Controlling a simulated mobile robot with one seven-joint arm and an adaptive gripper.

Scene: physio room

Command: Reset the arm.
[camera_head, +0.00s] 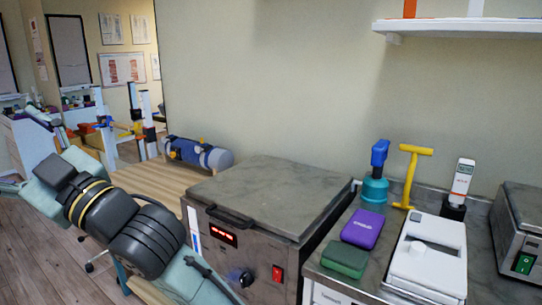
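My gripper does not show in the head view, so I see neither its fingers nor anything it may hold. A dark, ribbed form with thin yellow bands and pale teal parts slants across the lower left. No other part that I can surely call my arm shows.
A metal heating unit (262,195) with a red display stands centre. On the right counter are a purple box (363,228), a green box (345,259), a white device (428,262) and a yellow T-handle (412,172). A wall shelf (460,27) hangs above.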

